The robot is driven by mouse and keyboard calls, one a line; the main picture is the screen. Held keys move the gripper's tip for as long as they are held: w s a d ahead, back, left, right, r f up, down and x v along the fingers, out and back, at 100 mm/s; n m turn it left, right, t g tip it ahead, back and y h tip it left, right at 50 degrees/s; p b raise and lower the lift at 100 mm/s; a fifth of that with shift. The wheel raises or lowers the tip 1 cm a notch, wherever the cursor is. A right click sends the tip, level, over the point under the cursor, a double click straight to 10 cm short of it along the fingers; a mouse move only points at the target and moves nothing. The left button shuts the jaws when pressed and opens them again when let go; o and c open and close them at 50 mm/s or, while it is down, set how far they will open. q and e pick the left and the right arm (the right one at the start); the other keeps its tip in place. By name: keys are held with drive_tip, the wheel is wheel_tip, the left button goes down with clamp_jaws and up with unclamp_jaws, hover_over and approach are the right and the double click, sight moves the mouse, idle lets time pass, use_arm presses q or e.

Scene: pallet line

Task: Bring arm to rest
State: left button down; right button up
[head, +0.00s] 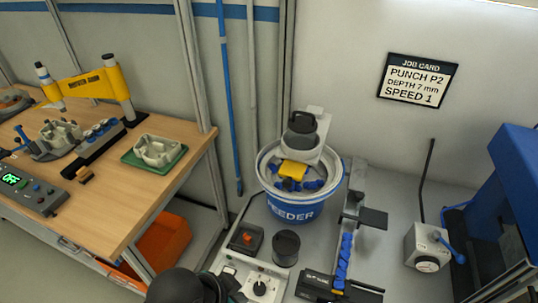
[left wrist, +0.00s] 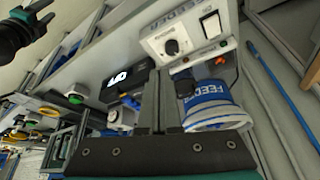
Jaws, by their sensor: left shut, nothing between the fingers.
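My left gripper (left wrist: 158,85) reaches up from the bottom of the left wrist view. Its two dark fingers lie together with nothing between them. In the head view, the black end of my left arm and the left gripper (head: 228,287) show at the bottom edge, in front of the feeder's control box. The fingers are largely cut off there. A black arm part, which looks like my right arm with its gripper (left wrist: 42,12), shows at the top left of the left wrist view. Its fingers are too unclear to read.
A blue feeder bowl (head: 292,208) stands behind the control box (head: 262,284); a track (head: 350,215) with blue parts runs beside it. A blue machine (head: 515,190) stands at right. A wooden workbench (head: 165,195) with fixtures is at left. A job card (head: 417,80) hangs on the wall.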

use_arm(q)
drive_tip(key=s+a+r+n+y, duration=0.1)
drive_tip(key=s+a+n+y, duration=0.15)
drive_tip(key=a+n, duration=0.2)
drive_tip(key=s+a+n+y, duration=0.1)
drive_tip(key=s+a+n, duration=0.2)
drive_tip(key=a, duration=0.3)
wheel_tip(320, 180, down, 32)
drive_tip(key=s+g+b, duration=0.1)
drive_tip(key=s+b, duration=0.1)
drive_tip(key=b, duration=0.8)
drive_tip(key=s+a+f+b, duration=0.1)
drive_tip(key=s+f+b, duration=0.4)
drive_tip(key=f, duration=0.7)
drive_tip(key=s+a+f+g+b, duration=0.1)
drive_tip(key=s+f+b, duration=0.4)
drive_tip(key=s+f, duration=0.5)
drive_tip(key=shift+s+a+f+m, duration=0.15)
drive_tip(key=shift+f+m, duration=0.2)
drive_tip(key=shift+f, duration=0.5)
drive_tip(key=c, duration=1.6)
unclamp_jaws()
